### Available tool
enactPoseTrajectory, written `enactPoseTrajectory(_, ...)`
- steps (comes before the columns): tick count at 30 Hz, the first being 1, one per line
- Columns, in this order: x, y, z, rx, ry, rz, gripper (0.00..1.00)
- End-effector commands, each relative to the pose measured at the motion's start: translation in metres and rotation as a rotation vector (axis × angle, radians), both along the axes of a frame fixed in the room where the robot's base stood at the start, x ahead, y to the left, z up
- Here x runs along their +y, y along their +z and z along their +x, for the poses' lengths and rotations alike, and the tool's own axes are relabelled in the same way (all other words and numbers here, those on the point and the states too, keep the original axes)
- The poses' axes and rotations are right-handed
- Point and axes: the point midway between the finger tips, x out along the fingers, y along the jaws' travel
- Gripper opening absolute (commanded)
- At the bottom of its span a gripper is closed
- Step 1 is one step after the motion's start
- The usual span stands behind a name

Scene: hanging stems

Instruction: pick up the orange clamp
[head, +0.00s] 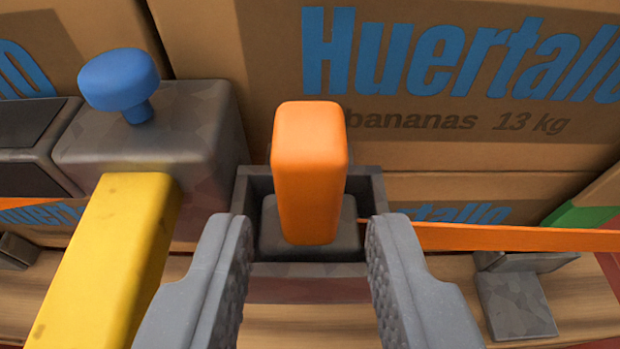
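The orange clamp (309,172) is in the middle of the head view, showing as an upright orange block with rounded edges. Its lower end meets a grey block (270,238) inside a dark grey open-topped housing (309,284). My gripper (308,235) is open, with one grey finger to the left of the clamp's lower end and one to the right. Clear gaps show on both sides, and neither finger appears to touch the clamp. I cannot tell how far beyond the fingertips the clamp stands.
A yellow bar (110,265) runs close by my left finger, below a grey block (170,140) with a blue knob (120,80). An orange strap (510,238) stretches right from the housing. Cardboard banana boxes (460,110) stand behind. A grey bracket (517,305) sits at lower right.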

Motion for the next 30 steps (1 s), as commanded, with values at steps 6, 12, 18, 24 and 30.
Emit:
enactPoseTrajectory(6, -0.002, -0.007, 0.021, -0.005, -0.003, 0.002, 0.31)
enactPoseTrajectory(12, -0.002, -0.015, 0.045, -0.002, -0.002, 0.002, 0.31)
enactPoseTrajectory(18, -0.002, -0.015, 0.048, -0.002, 0.0, 0.0, 0.31)
enactPoseTrajectory(24, -0.002, -0.015, 0.048, -0.001, 0.0, 0.0, 0.0)
enactPoseTrajectory(30, -0.002, -0.015, 0.048, -0.001, 0.0, 0.0, 0.0)
